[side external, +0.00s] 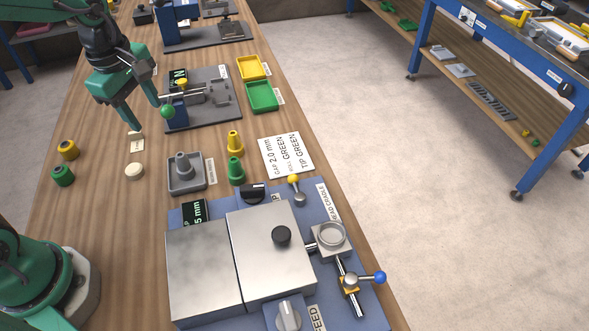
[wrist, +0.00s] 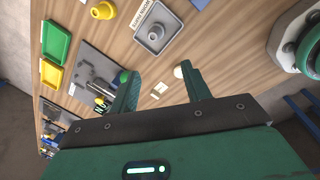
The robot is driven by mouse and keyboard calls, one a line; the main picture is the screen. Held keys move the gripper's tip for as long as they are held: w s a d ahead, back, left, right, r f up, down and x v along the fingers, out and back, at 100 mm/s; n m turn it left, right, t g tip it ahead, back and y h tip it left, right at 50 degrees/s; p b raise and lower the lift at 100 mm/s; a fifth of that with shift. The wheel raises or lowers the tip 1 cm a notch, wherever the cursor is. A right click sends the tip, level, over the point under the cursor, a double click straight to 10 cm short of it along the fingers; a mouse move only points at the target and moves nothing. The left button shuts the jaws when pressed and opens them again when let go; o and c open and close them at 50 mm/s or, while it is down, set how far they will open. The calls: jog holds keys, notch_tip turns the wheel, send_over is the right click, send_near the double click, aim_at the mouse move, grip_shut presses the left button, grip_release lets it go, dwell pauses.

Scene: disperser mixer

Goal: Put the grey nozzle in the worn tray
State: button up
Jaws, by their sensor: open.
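The grey nozzle (side external: 183,166) stands upright inside a square grey tray (side external: 204,184), left of the green and yellow nozzles. The wrist view also shows the grey nozzle (wrist: 155,32) in the grey tray (wrist: 167,47), near the top.
A green nozzle (side external: 236,172) and a yellow nozzle (side external: 235,142) stand right of the tray. A device with a green ball (side external: 168,111) is close to my gripper. The steel-covered machine (side external: 270,250) fills the front.

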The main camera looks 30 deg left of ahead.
jog(key=s+a+r+m+t, duration=0.1)
jog(key=s+r+m+t, duration=0.1)
jog(key=s+m, duration=0.3)
jog(key=s+r+m+t, duration=0.2)
jog(key=s+m, duration=0.3)
jog(key=m, duration=0.9)
jog(key=shift+a+r, duration=0.4)
jog(key=shift+r, duration=0.05)
